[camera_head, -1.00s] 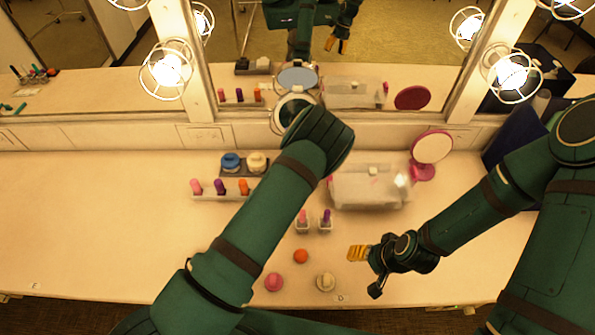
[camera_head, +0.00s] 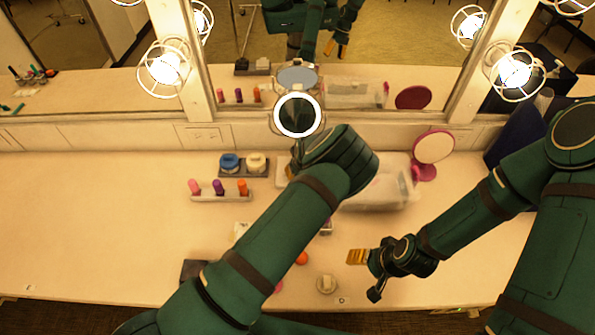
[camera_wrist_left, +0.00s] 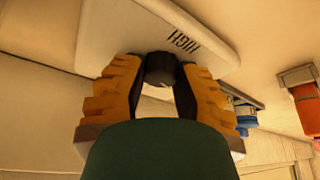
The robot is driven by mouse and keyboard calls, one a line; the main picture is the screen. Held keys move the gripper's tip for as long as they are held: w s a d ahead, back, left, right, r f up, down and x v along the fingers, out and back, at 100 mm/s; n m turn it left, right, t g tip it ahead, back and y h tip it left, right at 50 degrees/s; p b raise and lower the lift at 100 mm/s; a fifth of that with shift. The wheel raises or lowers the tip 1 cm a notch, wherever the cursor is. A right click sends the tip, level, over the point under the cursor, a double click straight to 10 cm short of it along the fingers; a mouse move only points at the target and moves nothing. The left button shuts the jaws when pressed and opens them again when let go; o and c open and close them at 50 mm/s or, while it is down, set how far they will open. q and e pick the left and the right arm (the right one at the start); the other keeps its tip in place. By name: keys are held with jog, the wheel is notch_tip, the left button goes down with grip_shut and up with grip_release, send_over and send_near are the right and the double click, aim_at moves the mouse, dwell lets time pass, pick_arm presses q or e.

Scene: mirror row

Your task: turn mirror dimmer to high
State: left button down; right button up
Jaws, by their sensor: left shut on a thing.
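In the left wrist view my left gripper (camera_wrist_left: 160,95) is shut on a small dark knob (camera_wrist_left: 160,68), one yellow finger on each side. The knob sits on a pale plate (camera_wrist_left: 110,38) with the printed word HIGH beside it. In the head view a round mirror with a bright white ring (camera_head: 276,115) stands by the wall, just beyond my left wrist. My left gripper is mostly hidden there behind its own arm. My right gripper (camera_head: 357,256) hangs over the front of the counter; its finger gap is unclear.
A tray of lipsticks (camera_head: 220,196) and a dark tray with two jars (camera_head: 244,170) stand left of my left arm. A clear case (camera_head: 385,190) and a pink round mirror (camera_head: 433,147) stand to the right. The counter's left side is clear.

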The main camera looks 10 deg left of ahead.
pick_arm(q)
jog(key=c, duration=0.6)
grip_release()
jog(key=shift+f, duration=0.1)
jog(key=shift+c, duration=0.2)
jog(key=v, duration=1.2)
jog(key=shift+a, duration=0.1)
